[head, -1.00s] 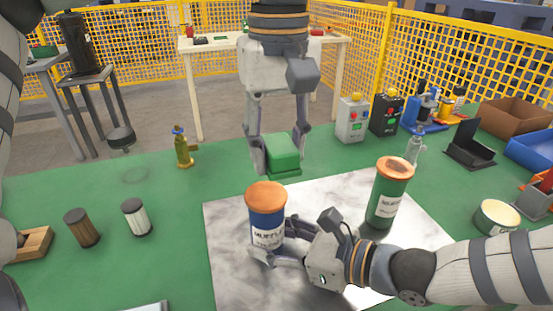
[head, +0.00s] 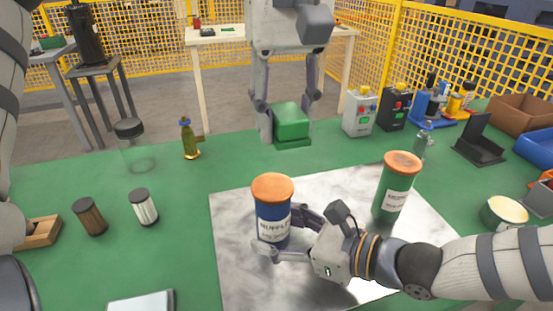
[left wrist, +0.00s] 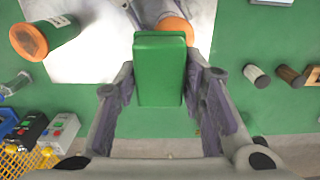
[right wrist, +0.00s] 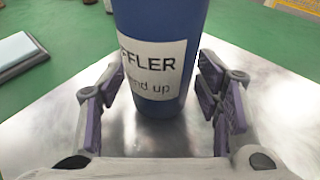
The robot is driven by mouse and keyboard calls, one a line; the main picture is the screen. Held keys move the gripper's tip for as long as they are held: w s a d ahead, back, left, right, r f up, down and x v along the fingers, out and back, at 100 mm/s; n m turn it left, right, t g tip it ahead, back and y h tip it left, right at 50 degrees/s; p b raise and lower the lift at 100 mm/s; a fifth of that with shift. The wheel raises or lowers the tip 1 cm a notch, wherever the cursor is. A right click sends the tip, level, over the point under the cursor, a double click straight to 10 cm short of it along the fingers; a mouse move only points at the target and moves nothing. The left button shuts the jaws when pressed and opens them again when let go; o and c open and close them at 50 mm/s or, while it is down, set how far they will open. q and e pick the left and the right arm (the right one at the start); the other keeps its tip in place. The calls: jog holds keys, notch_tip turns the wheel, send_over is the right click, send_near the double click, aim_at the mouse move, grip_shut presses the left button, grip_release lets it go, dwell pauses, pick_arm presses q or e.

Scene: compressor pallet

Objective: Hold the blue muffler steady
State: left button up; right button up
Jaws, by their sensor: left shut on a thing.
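The blue muffler (head: 273,224), with an orange top and a white label, stands upright on the pale metal plate (head: 235,285). My right gripper (head: 283,233) is around its lower part, one finger on each side. In the right wrist view the finger pads are spread beside the muffler (right wrist: 160,95), very close to it; contact cannot be told. The block also fills the gap between the fingers in the left wrist view (left wrist: 160,70).
A green muffler (head: 392,190) with an orange top stands on the plate to the right. A brown cylinder (head: 90,217) and a white one (head: 144,208) stand left.

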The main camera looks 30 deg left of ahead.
jog(key=v, duration=1.2)
